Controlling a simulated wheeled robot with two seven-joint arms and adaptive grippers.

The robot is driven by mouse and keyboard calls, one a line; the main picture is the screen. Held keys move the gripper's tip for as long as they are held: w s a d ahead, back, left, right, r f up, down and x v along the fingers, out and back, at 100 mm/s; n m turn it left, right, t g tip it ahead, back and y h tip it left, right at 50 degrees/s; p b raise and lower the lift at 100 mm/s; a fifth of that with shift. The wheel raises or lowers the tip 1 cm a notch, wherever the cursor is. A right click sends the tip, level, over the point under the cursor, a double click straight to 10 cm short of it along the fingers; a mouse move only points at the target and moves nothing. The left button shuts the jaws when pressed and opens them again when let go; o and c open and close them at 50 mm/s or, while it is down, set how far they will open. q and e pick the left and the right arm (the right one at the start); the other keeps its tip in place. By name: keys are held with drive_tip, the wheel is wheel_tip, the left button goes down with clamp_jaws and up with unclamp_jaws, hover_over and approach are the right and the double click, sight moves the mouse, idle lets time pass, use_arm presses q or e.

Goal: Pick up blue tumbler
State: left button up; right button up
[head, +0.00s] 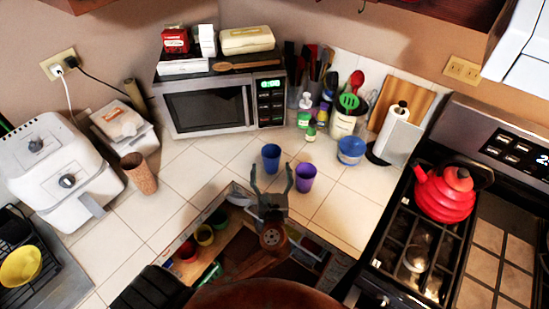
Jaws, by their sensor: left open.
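The blue tumbler (271,158) stands upright on the tiled counter in front of the microwave. A purple tumbler (305,177) stands just to its right and nearer to me. My left gripper (272,177) is open and empty, with its two fingers pointing toward the counter's back. Its fingertips lie just on the near side of the blue tumbler in the picture, one on each side of its base. I cannot tell whether they touch it. The right fingertip is close beside the purple tumbler. My right gripper is not in view.
An open drawer (242,243) with several coloured cups lies below my gripper. A brown cup (139,173) and a white air fryer (62,165) stand at left. The microwave (221,103) is behind. A blue container (350,151) and the stove with a red kettle (445,193) are at right.

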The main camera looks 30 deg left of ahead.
sight(272, 160)
use_arm(q)
drive_tip(key=shift+w+a, duration=0.2)
drive_tip(key=shift+w, duration=0.25)
drive_tip(key=shift+w+a, duration=0.2)
drive_tip(key=shift+w, duration=0.45)
drive_tip(key=x, duration=0.3)
drive_tip(key=shift+w+a+f+b, duration=0.1)
drive_tip(key=shift+w+a+b, duration=0.1)
drive_tip(key=shift+b, duration=0.15)
drive_tip(key=shift+w+a, duration=0.2)
drive_tip(key=shift+w, duration=0.05)
drive_tip(key=c, duration=1.4)
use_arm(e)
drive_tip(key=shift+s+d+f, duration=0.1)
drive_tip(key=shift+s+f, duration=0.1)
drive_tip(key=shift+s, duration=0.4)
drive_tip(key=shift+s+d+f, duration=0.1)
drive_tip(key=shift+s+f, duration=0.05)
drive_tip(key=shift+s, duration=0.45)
